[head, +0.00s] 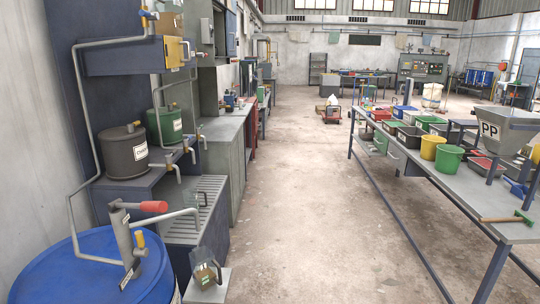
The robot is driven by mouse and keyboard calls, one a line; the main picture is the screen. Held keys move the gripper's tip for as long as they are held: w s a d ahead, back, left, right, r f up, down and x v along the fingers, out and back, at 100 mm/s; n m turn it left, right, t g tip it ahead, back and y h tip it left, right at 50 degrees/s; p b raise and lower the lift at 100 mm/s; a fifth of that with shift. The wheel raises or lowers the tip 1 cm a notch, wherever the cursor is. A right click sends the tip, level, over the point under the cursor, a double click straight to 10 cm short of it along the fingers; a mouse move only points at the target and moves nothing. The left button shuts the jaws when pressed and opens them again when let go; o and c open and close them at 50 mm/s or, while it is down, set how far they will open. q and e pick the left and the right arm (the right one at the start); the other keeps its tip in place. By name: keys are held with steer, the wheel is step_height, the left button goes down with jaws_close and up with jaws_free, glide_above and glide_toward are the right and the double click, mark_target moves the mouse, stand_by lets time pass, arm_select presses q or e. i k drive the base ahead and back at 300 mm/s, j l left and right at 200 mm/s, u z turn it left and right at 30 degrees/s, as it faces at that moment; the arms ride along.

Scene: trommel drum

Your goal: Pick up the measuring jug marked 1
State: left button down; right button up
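No gripper of mine shows in the head view. A small clear jug-like vessel with a brownish block or content and a small label (204,275) stands on a pale stand at the bottom, left of centre. The mark on its label is too small to read. Another clear, faint vessel (192,200) seems to stand on the slatted grey rack (208,190) below the taps. I cannot make out a number on it, so I cannot tell which vessel is marked 1.
A blue drum (70,268) with a red-handled pump (122,235) fills the lower left. A dark can (124,152) and a green can (164,126) sit on the shelf above the rack. A long table (480,210) with coloured buckets stands right. The concrete floor (300,200) between is clear.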

mark_target(204, 263)
steer(key=u, duration=0.6)
steer(key=i+l+u, duration=0.45)
steer(key=l, duration=0.15)
steer(key=i+l+u, duration=0.1)
steer(key=l+u, duration=0.15)
steer(key=i+l+u, duration=0.2)
steer(key=l, duration=0.3)
steer(key=l+u, duration=0.25)
steer(key=l, duration=0.15)
steer(key=i, duration=0.05)
